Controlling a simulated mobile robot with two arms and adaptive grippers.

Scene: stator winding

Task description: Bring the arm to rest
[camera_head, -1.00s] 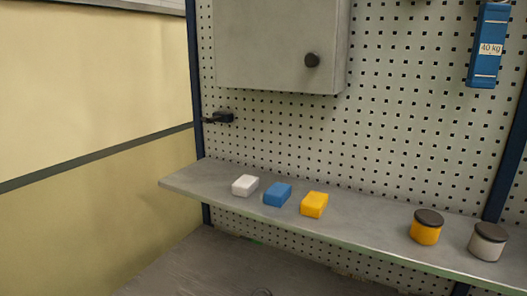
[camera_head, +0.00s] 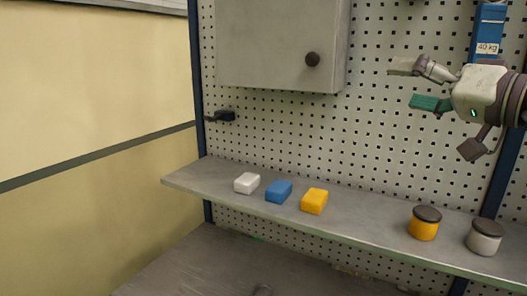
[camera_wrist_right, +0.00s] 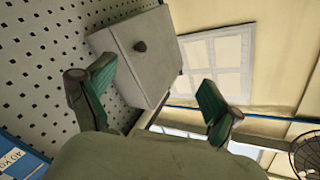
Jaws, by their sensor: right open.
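My right gripper (camera_head: 418,84) is in the upper right of the head view, in front of the pegboard and above the shelf. Its fingers with green pads are spread apart, and nothing is between them. In the right wrist view the open fingers (camera_wrist_right: 155,95) show with the grey cabinet and the wall beyond. My left gripper is not in view.
The shelf (camera_head: 330,228) holds a white block (camera_head: 247,183), a blue block (camera_head: 278,191), a yellow block (camera_head: 314,201), a yellow jar (camera_head: 424,224) and a grey jar (camera_head: 485,238). A grey cabinet (camera_head: 270,45) and a blue box (camera_head: 489,30) are on the pegboard.

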